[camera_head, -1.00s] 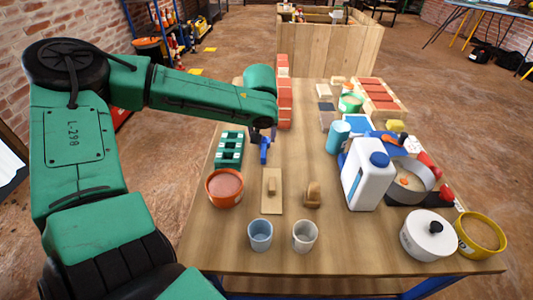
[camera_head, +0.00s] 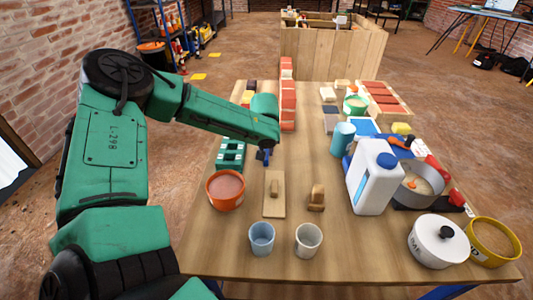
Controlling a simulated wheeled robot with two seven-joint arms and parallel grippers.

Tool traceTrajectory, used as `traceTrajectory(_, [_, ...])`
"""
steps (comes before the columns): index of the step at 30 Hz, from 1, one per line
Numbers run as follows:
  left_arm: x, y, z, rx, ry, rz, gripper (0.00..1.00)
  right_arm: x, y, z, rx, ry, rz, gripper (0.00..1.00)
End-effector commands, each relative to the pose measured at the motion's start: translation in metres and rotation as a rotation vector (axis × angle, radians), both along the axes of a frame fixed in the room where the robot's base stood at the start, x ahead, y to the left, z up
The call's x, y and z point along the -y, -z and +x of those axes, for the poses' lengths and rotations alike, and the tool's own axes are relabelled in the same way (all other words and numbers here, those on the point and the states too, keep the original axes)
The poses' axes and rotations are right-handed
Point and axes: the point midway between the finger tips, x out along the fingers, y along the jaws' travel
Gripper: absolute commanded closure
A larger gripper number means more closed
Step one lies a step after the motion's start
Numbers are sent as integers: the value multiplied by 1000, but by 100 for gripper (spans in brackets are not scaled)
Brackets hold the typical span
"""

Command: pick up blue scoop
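My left arm comes in from the left, and its gripper (camera_head: 262,152) points down over the table, beside the green block tray (camera_head: 231,154). A small blue piece (camera_head: 267,155) shows right at the fingertips. It is too small and covered to tell whether it is the blue scoop or part of the gripper. Whether the fingers are open or shut on it cannot be told. Another blue item (camera_head: 397,148) lies at the right, partly behind the white jug. My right gripper is not in view.
An orange bucket (camera_head: 226,190), a wooden float (camera_head: 274,207) and two cups (camera_head: 262,239) stand near the gripper. A brick stack (camera_head: 288,105) rises behind it. A white jug (camera_head: 370,190), pot (camera_head: 425,248) and yellow tub (camera_head: 490,246) crowd the right.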

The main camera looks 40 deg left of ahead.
Motion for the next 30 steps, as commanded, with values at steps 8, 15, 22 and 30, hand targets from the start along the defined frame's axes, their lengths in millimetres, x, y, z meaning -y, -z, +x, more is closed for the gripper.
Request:
traceTrajectory(8, [0, -3, 0, -1, -1, -1, 100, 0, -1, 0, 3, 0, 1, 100])
traceTrajectory(15, [0, -44, 1, 6, 1, -1, 100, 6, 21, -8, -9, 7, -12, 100])
traceTrajectory(22, [0, -125, 1, 6, 0, 1, 100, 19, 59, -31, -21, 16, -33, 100])
traceTrajectory(30, [0, -189, 0, 1, 0, 1, 100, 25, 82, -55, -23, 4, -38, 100])
